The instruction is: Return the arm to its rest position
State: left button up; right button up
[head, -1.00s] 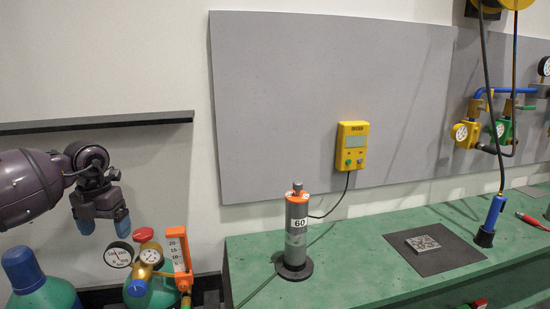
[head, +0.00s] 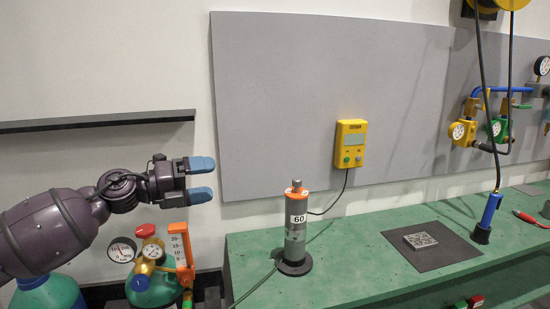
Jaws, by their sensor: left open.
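My left arm comes in from the left in the head view. Its gripper (head: 201,180) has two blue-tipped fingers, one above the other, pointing right with a gap between them. It is open and empty, in front of the wall and above the gas cylinder's gauges. It touches nothing that I can see. My right gripper is not in view.
A teal gas cylinder (head: 152,291) with a regulator gauge (head: 154,251) and an orange flowmeter (head: 180,250) stands below my gripper. A grey cylinder marked 60 (head: 296,230) stands on the green bench (head: 345,264). A yellow meter (head: 350,144) hangs on the grey panel. A blue-handled tool (head: 488,215) hangs at right.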

pick_arm(q)
jog(key=s+a+f+n+t+y, duration=0.2)
jog(key=s+f+n+t+y, duration=0.15)
jog(key=f+n, duration=0.5)
jog(key=s+a+f+n+t+y, duration=0.2)
jog(key=a+f+n+t+y, duration=0.15)
jog(key=f+n, duration=0.45)
jog(key=s+a+f+n+t+y, duration=0.1)
jog(key=s+f+n+t+y, duration=0.25)
jog(key=f+n, duration=0.45)
jog(key=s+a+f+n+g+y, duration=0.2)
jog(key=s+f+n, duration=0.3)
jog(key=s+f, duration=0.4)
jog(key=s+a+f+n+g+y, duration=0.3)
jog(key=s+f, duration=0.6)
jog(key=s, duration=0.5)
jog(key=shift+s+a+f+n+g, duration=0.3)
jog(key=shift+a+n+g, duration=0.25)
jog(key=shift+n, duration=0.6)
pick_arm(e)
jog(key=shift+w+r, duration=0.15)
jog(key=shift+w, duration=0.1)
pick_arm(q)
jog(key=shift+d+y, duration=0.15)
jog(key=shift+y, duration=0.1)
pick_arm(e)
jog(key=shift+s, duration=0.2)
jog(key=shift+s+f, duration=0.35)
